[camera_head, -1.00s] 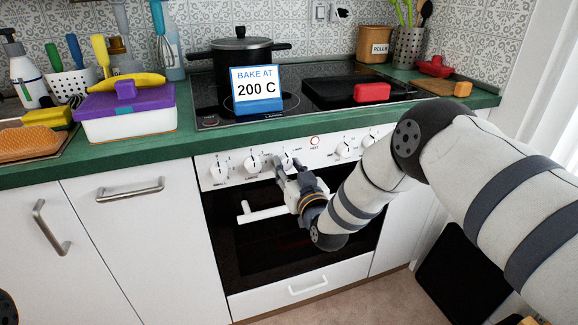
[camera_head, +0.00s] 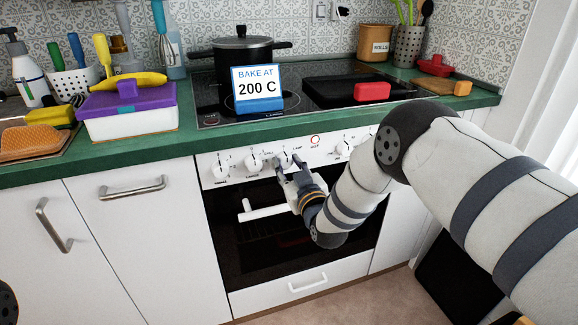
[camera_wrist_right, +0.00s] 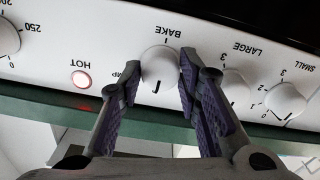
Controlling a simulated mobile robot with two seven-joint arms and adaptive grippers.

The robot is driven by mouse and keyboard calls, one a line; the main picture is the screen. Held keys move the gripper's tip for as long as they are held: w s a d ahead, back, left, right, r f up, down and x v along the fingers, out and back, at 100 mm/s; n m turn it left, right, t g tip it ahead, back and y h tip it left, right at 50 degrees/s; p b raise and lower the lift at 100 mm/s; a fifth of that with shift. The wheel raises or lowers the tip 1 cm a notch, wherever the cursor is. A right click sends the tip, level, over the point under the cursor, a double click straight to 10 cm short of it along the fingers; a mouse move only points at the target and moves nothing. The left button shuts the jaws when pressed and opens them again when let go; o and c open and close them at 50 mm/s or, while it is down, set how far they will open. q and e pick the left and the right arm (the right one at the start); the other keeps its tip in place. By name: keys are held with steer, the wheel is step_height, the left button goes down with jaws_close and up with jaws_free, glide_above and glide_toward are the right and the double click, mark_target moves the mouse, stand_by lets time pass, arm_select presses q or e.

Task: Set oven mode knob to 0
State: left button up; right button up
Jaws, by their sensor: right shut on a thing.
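The oven mode knob (camera_wrist_right: 160,64) is a white round knob with BAKE and LAMP labels around it, upside down in the right wrist view. Its dark pointer mark is at the knob's lower edge there. My right gripper (camera_wrist_right: 158,80) is shut on this knob, one finger on each side. In the head view my right gripper (camera_head: 287,168) reaches the oven's front panel at the knob (camera_head: 284,160), which its fingers partly cover. A 0 mark for this knob cannot be made out. My left gripper is not in view.
Other white knobs (camera_head: 253,162) flank this one, and a red HOT light (camera_wrist_right: 81,79) is beside it. The white oven door handle (camera_head: 262,213) is below my gripper. A sign reading BAKE AT 200 C (camera_head: 258,88) and a black pot (camera_head: 242,50) stand on the cooktop.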

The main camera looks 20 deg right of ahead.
steer(key=o, duration=1.1)
steer(key=shift+f, duration=0.1)
steer(key=shift+o, duration=0.2)
steer(key=s, duration=1.2)
steer(key=shift+d, duration=0.15)
steer(key=s+d+f+m+g+p, duration=0.1)
steer(key=s+f+m+g+p, duration=0.1)
steer(key=s+f+g, duration=1.35)
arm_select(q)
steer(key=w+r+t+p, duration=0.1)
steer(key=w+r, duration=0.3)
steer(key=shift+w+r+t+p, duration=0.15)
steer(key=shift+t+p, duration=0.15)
arm_select(e)
steer(key=s+d+f+m+g, duration=0.1)
steer(key=s+g, duration=0.4)
steer(key=s, duration=2.8)
steer(key=shift+s+d+f+h, duration=0.2)
steer(key=shift+d+f+h, duration=0.1)
steer(key=shift+f, duration=0.35)
